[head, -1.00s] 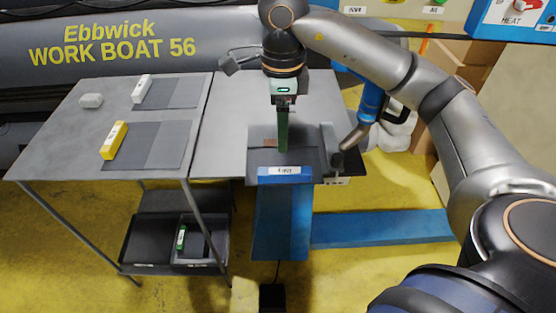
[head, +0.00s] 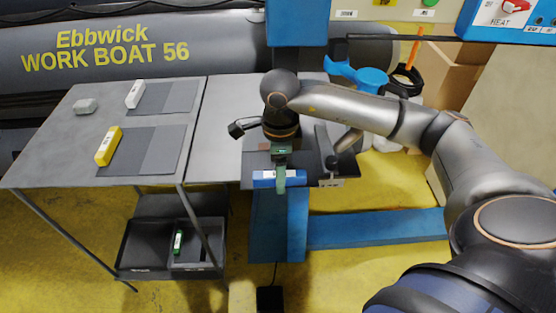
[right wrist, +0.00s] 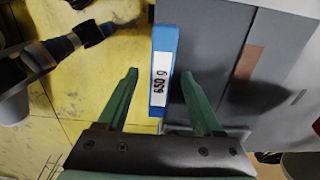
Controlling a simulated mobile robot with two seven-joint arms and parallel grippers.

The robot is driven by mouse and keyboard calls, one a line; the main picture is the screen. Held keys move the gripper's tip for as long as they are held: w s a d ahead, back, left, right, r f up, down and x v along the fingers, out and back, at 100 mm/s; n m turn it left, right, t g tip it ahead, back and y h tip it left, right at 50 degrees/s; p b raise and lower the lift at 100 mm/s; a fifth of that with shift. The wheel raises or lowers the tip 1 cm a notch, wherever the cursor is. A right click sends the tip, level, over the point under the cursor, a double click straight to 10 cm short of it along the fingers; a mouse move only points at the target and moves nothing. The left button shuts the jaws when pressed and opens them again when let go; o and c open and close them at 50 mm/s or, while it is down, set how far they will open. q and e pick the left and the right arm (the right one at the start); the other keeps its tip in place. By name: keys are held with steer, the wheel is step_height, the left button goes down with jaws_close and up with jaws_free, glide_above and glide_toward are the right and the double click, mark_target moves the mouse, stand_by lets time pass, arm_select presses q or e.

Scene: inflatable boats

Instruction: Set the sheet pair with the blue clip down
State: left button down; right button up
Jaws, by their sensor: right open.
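The blue clip (head: 264,180), with a white label, sits at the front edge of the grey sheet pair (head: 255,160) on the right-hand table. In the right wrist view the clip (right wrist: 164,50) reads "650 g" and lies along the edge of the grey sheets (right wrist: 215,45). My right gripper (head: 281,190) is over the clip. Its green fingers (right wrist: 159,76) are open, one on each side of the clip's near end, with visible gaps. My wrist hides part of the sheets in the head view. My left gripper is not in view.
On the left table (head: 60,150), a yellow clip (head: 108,146) and a white clip (head: 135,94) sit on other sheet pairs. A black bin (head: 145,250) with a green clip is below. A metal lever (head: 345,145) stands right of my gripper.

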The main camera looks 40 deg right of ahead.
jaws_close()
stand_by(0.5)
